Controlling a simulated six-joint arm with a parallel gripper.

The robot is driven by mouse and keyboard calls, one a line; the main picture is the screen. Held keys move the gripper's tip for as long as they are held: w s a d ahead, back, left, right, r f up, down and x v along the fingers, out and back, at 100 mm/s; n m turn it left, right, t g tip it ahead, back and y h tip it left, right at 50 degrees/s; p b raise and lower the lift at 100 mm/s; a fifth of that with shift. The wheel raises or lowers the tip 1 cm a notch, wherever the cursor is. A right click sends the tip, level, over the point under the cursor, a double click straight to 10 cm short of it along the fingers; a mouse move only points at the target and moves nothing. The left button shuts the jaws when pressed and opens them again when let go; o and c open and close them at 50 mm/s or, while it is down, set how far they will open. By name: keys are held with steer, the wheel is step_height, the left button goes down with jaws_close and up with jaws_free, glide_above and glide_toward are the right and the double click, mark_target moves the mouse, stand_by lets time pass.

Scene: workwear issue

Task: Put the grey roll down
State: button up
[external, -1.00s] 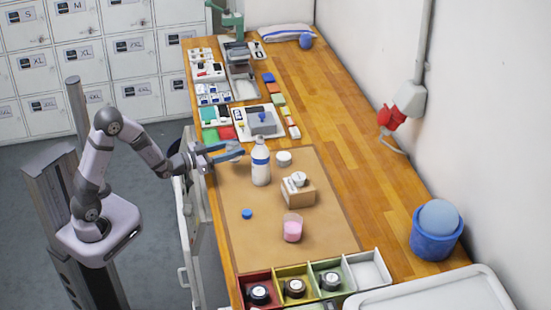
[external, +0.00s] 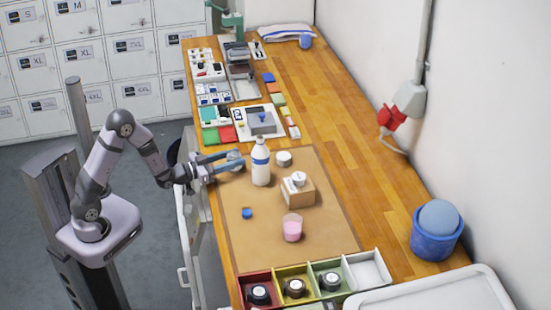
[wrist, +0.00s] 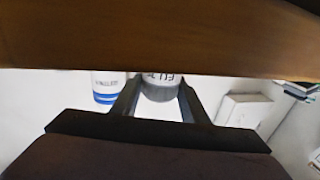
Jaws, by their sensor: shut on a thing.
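The grey roll (external: 235,158) is between the fingers of my gripper (external: 228,163), at the far left corner of the brown mat (external: 255,265), left of the white bottle. In the wrist view the roll (wrist: 161,90) shows grey with a pale lettered top, between the two dark fingers of my gripper (wrist: 158,100). My gripper is shut on it. The roll is low over the work surface; I cannot tell whether its underside touches. The fingers hide part of it.
A white bottle (external: 261,165) stands close to the right of the roll. A white-topped jar (external: 284,158), a cardboard box (external: 297,192), a blue cap (external: 247,213) and a pink-filled cup (external: 292,229) are on the mat. A coloured divided tray (external: 312,262) lies in front. The mat's near left is clear.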

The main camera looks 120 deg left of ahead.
steer(key=shift+f, duration=0.15)
steer(key=o, duration=1.1)
steer(key=shift+c, duration=0.2)
